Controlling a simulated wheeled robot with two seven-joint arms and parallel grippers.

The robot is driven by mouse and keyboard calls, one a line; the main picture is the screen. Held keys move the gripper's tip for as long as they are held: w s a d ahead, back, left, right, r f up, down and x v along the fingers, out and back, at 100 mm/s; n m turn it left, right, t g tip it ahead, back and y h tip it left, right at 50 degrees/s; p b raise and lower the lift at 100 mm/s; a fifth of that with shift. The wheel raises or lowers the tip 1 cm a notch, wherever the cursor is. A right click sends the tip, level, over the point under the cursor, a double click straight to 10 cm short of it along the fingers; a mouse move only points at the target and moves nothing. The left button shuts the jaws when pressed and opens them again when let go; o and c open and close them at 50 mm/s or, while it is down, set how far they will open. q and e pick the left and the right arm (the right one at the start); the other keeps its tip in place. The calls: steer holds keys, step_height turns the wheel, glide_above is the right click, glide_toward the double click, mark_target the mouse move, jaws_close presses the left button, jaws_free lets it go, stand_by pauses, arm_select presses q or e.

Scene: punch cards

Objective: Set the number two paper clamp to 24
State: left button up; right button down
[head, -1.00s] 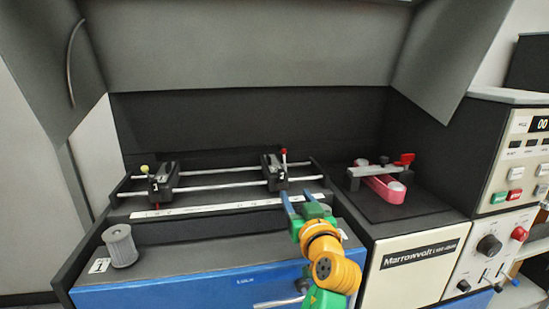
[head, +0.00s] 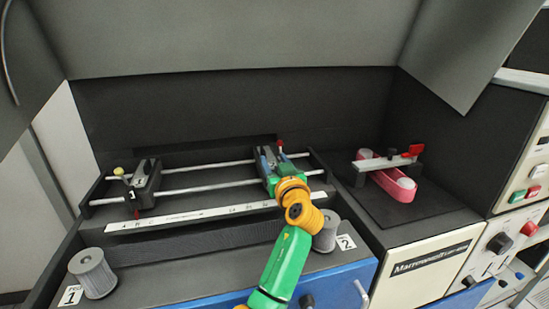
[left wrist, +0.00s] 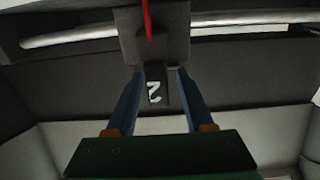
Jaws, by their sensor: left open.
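The number two paper clamp (head: 260,168) is a dark block on two rails, with a red-tipped lever (head: 280,144). My left gripper (head: 275,160) is at this clamp and partly covers it. In the left wrist view the clamp's tab marked 2 (left wrist: 155,92) lies between the two blue fingers of my left gripper (left wrist: 160,72). The fingers are open, one on each side of the tab; I cannot tell whether they touch it. The white scale strip (head: 190,216) runs in front of the rails; its marks are too small to read. My right gripper is out of view.
The number one clamp (head: 143,186) sits at the left of the rails (head: 205,187). Grey rollers stand at front left (head: 93,273) and front right (head: 327,231). A pink strip device (head: 391,184) is to the right. A dark hood (head: 240,40) hangs above.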

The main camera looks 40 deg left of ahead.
arm_select(q)
steer(key=shift+d, duration=0.1)
jaws_close()
stand_by(1.3)
